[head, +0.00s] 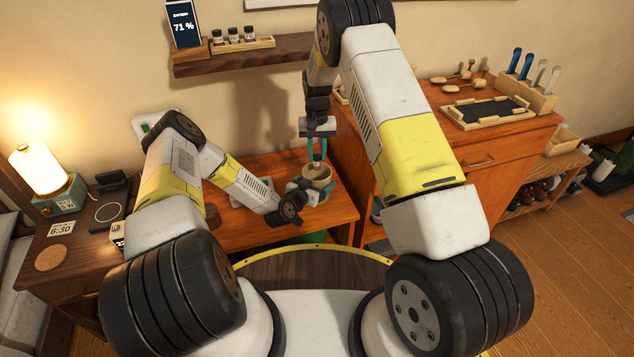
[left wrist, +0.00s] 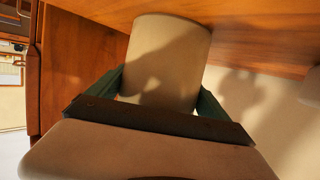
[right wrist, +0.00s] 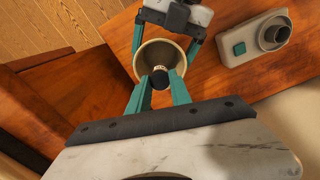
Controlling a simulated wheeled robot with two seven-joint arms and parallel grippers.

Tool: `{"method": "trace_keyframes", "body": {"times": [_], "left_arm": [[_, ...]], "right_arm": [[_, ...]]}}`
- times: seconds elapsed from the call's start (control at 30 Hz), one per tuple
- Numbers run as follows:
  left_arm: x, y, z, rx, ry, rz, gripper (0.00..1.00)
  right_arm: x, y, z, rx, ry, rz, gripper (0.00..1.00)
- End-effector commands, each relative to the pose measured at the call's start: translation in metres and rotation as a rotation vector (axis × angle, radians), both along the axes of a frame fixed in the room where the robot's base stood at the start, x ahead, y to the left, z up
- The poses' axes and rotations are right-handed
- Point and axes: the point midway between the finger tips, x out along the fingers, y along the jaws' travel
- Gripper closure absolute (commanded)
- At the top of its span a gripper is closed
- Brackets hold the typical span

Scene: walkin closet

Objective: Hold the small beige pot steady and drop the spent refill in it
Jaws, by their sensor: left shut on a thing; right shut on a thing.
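The small beige pot (head: 318,172) stands on the wooden desk. My left gripper (head: 304,189) is shut on it, with one teal finger on each side. The left wrist view shows the pot's wall (left wrist: 168,60) between those fingers. My right gripper (head: 317,157) points down over the pot's mouth. In the right wrist view its fingers (right wrist: 160,84) close on a small dark and pale piece, the spent refill (right wrist: 160,72), seen against the pot's open inside (right wrist: 150,56). I cannot tell how far the refill's lower end is inside the rim.
A beige holder with a teal button (right wrist: 258,38) lies on the desk near the pot. A taller orange-brown cabinet (head: 490,140) stands close on the right. A wall shelf (head: 240,57) hangs above. A lit lamp (head: 40,170) stands on the left.

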Motion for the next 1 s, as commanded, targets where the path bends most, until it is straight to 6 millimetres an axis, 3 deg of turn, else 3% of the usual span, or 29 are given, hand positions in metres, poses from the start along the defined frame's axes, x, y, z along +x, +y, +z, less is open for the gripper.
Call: {"method": "trace_keyframes", "body": {"times": [0.03, 0.13, 0.17, 0.57, 1.0], "left_arm": [[0.000, 0.000, 0.000, 0.000, -0.001, 0.000, 0.70], [0.000, 0.000, 0.000, 0.000, -0.001, 0.000, 0.70], [0.000, 0.000, 0.000, 0.000, -0.001, 0.000, 0.70], [0.000, 0.000, 0.000, 0.000, -0.001, 0.000, 0.70], [0.000, 0.000, 0.000, 0.000, -0.001, 0.000, 0.70]], "right_arm": [[0.000, 0.000, 0.000, 0.000, 0.000, 0.000, 0.71], [0.000, 0.000, 0.000, 0.000, 0.000, 0.000, 0.52], [0.000, 0.000, 0.000, 0.000, 0.000, 0.000, 0.50], [0.001, 0.000, 0.009, 0.001, -0.002, 0.000, 0.50], [0.001, 0.000, 0.094, 0.001, -0.002, -0.001, 0.50]]}}
